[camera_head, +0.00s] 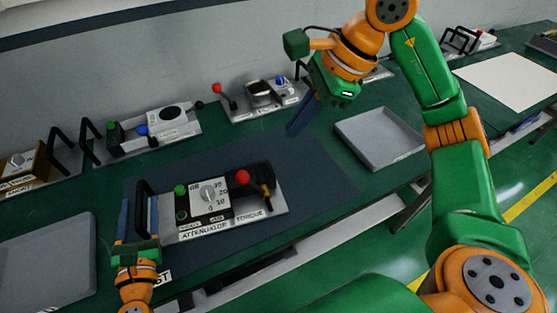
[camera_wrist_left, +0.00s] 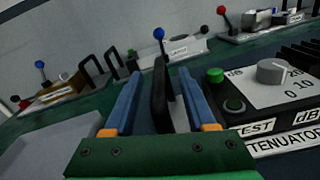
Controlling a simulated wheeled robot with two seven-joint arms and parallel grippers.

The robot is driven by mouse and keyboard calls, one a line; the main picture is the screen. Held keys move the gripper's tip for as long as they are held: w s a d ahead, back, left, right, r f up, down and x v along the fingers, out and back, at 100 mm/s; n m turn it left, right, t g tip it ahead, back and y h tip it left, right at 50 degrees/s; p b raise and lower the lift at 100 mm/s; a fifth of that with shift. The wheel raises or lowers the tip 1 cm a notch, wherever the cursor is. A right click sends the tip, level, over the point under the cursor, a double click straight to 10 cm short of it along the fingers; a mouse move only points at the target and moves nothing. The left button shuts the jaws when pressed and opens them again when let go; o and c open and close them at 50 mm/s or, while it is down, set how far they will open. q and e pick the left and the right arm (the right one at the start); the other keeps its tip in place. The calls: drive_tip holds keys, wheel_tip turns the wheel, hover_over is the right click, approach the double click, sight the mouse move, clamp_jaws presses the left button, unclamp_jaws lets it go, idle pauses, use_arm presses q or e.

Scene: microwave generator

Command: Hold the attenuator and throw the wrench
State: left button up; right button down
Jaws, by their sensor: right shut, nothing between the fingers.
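The attenuator unit (camera_head: 215,222) sits on a dark blue mat, a pale plate with a dial, green buttons and a label reading ATTENUATOR TORQUE. Its dial (camera_wrist_left: 274,71) also shows in the left wrist view. A black upright handle (camera_wrist_left: 160,95) stands at its left end. My left gripper (camera_wrist_left: 158,98) is open, one blue finger each side of that handle, with small gaps visible. At the unit's right end are a red knob (camera_head: 242,177) and a dark-and-orange lever (camera_head: 267,191), apparently the wrench. My right gripper (camera_head: 301,119) is shut and empty, above and behind the unit.
An empty grey tray (camera_head: 380,137) lies to the right, and another grey tray (camera_head: 45,262) to the left. Other instrument units (camera_head: 150,132) line the wall at the back. The mat (camera_head: 325,180) right of the attenuator is clear.

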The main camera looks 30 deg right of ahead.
use_arm(q)
drive_tip(key=shift+w, duration=0.1)
drive_tip(key=s, duration=0.3)
drive_tip(key=s+a, duration=0.1)
drive_tip(key=s, duration=0.7)
drive_tip(key=shift+s+a, duration=0.2)
drive_tip(key=shift+a, duration=0.15)
drive_tip(key=shift+s, duration=0.35)
